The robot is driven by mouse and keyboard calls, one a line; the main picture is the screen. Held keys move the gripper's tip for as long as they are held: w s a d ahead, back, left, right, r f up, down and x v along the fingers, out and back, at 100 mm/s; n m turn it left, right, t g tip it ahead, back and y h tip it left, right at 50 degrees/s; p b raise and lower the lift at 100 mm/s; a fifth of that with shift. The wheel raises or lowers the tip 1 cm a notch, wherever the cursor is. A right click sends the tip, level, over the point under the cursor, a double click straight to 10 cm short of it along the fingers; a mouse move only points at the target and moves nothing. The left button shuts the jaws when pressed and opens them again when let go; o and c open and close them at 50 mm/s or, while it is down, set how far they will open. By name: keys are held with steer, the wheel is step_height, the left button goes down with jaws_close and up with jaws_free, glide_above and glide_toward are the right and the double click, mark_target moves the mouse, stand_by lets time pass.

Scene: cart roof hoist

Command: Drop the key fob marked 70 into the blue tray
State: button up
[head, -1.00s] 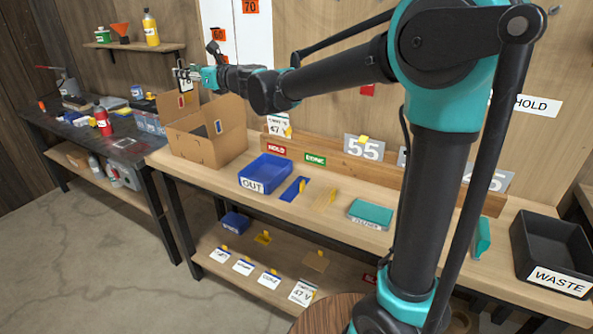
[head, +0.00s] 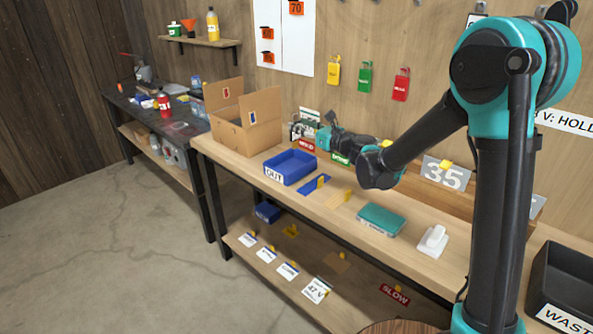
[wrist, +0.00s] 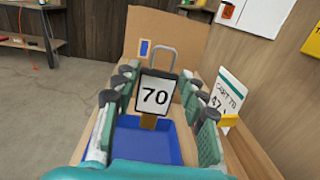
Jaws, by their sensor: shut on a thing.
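The key fob marked 70 (wrist: 155,94) is a white plate with a dark frame and a wire loop on top. My gripper (wrist: 156,88) is shut on it, with one green-and-grey finger on each side, and the fob hangs upright. The blue tray (wrist: 178,150) shows below and behind the fob in the wrist view. In the head view the tray (head: 292,180), labelled OUT, sits on the wooden bench, and my gripper (head: 305,130) is above its back right side. The tray floor looks empty where it shows; part is hidden by the fob and fingers.
An open cardboard box (head: 245,120) stands left of the tray. A white card (wrist: 229,95) stands close to my right finger. A blue strip (head: 314,185) and a teal case (head: 381,219) lie to the right on the bench. A black waste bin (head: 565,290) is far right.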

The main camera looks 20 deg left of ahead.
mark_target(297, 137)
steer(key=shift+f, duration=2.65)
steer(key=o, duration=1.4)
steer(key=v, duration=1.2)
